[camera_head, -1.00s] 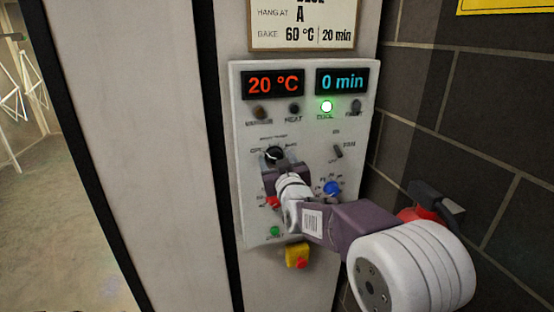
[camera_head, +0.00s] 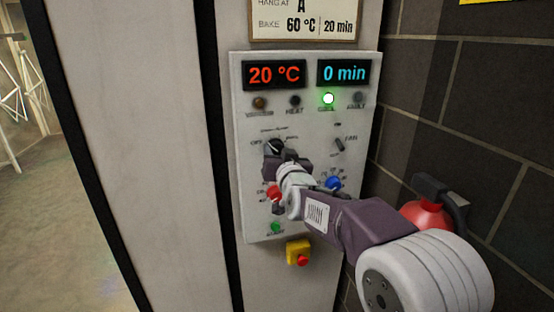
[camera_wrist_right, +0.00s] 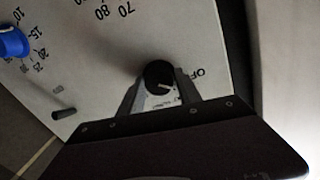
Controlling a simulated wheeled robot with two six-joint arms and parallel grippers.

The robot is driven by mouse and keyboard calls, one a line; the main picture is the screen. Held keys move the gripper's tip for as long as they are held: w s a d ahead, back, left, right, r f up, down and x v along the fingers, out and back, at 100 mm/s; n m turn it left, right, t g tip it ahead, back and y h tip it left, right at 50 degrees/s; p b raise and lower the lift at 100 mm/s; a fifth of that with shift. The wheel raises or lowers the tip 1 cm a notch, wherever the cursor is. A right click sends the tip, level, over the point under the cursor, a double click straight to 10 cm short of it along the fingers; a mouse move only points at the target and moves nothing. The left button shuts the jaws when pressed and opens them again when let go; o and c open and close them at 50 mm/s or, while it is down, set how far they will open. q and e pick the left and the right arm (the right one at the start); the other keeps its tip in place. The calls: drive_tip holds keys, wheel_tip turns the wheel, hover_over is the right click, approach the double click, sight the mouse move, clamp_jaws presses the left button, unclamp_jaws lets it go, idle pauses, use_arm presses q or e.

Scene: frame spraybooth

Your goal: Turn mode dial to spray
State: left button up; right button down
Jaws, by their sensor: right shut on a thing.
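The black mode dial (camera_head: 275,146) is on the white control panel (camera_head: 310,215), below the displays and left of the middle. It also shows in the right wrist view (camera_wrist_right: 159,76), near the printed "OFF". My right gripper (camera_head: 279,155) reaches up to the dial from below, and its fingers (camera_wrist_right: 160,90) are closed around the sides of the dial. The small mode labels are partly hidden or too blurred to read. My left gripper is in neither view.
A red knob (camera_head: 273,192), a blue knob (camera_head: 333,183) and a toggle (camera_head: 340,145) are close by. A yellow stop box (camera_head: 298,252) hangs below. A brick wall stands at the right.

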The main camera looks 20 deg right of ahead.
drive_tip(key=m+b, duration=0.3)
drive_tip(key=m, duration=0.1)
drive_tip(key=shift+m, duration=0.4)
idle(0.4)
drive_tip(key=c, duration=0.9)
unclamp_jaws()
drive_tip(key=shift+o, duration=0.2)
